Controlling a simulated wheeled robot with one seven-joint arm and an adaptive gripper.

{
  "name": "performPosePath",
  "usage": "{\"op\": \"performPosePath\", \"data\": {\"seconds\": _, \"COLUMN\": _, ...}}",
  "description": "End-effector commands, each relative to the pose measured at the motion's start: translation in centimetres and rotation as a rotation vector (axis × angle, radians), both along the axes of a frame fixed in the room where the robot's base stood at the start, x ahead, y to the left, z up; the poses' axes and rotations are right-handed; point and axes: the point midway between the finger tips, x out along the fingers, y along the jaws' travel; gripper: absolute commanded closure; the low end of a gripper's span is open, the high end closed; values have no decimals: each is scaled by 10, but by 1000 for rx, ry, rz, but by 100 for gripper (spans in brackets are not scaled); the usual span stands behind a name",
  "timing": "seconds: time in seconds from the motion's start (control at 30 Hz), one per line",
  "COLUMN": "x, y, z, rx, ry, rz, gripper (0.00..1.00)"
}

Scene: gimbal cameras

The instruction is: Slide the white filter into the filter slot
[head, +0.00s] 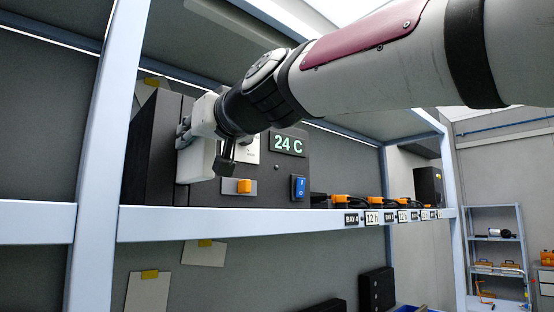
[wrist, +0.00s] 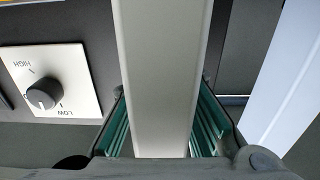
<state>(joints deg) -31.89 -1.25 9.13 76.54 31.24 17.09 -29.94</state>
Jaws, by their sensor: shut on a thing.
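The white filter (wrist: 165,70) is a long pale bar that runs up the middle of the wrist view. My gripper (wrist: 162,118) is shut on it, with a green-lined finger on each side. In the head view the filter (head: 196,162) shows as a pale block at the left part of the dark unit's front. My gripper (head: 206,152) is around it there, close to the front panel. The filter slot is not clearly visible; the filter and my gripper cover that area. I cannot tell how far the filter is inside.
The dark unit (head: 275,175) stands on a shelf with a pale blue front rail (head: 250,222). Its panel has a green "24 C" display (head: 287,145), a blue switch (head: 298,188), an orange catch (head: 244,186) and a knob (wrist: 43,95). A shelf upright (head: 105,130) stands at left.

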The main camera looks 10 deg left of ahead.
Motion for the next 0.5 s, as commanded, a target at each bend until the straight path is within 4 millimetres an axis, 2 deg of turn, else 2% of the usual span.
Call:
{"op": "performPosePath", "data": {"seconds": 0.4, "x": 6, "y": 7, "z": 0, "rx": 0, "ry": 0, "rz": 0, "gripper": 100}}
{"op": "performPosePath", "data": {"seconds": 0.43, "x": 6, "y": 7, "z": 1, "rx": 0, "ry": -1, "rz": 0, "gripper": 78}}
{"op": "performPosePath", "data": {"seconds": 0.5, "x": 6, "y": 7, "z": 0, "rx": 0, "ry": -1, "rz": 0, "gripper": 62}}
